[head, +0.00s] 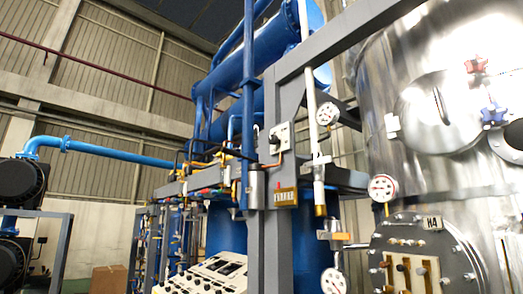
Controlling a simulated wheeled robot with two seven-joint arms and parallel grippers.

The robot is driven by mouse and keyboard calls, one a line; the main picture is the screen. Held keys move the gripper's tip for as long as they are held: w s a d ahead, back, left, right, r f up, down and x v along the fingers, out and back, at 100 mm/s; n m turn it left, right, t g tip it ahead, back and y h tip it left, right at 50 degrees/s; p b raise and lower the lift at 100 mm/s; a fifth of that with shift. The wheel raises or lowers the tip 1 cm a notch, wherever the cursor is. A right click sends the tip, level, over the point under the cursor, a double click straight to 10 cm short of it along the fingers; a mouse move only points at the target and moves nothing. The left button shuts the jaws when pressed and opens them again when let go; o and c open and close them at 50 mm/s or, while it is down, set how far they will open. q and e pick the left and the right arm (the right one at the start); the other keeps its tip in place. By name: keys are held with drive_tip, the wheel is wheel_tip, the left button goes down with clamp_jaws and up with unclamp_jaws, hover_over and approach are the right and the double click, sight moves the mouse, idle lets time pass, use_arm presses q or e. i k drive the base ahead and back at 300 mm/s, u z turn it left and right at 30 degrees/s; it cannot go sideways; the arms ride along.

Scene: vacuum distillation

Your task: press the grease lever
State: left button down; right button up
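Neither of my grippers is in view. I cannot make out for sure which part is the grease lever. A small silver cylinder (256,188) is fixed to the grey steel column (284,110). Beside it on the column is a small brass-coloured block (285,196) with a row of fittings. Above them is a pale box (280,137) with a thin copper-coloured pipe. Nothing of mine touches any of these parts.
A large shiny steel vessel (380,110) with a bolted flange fills the right. Round gauges (383,187) stand near it. A sloped control panel (205,275) is at bottom centre. Blue pipes (110,151) and dark round machines (20,180) are at left, a cardboard box (109,279) behind.

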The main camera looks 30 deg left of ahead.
sight(224, 150)
drive_tip(key=u, duration=0.6)
drive_tip(key=i, duration=0.6)
drive_tip(key=u, duration=0.55)
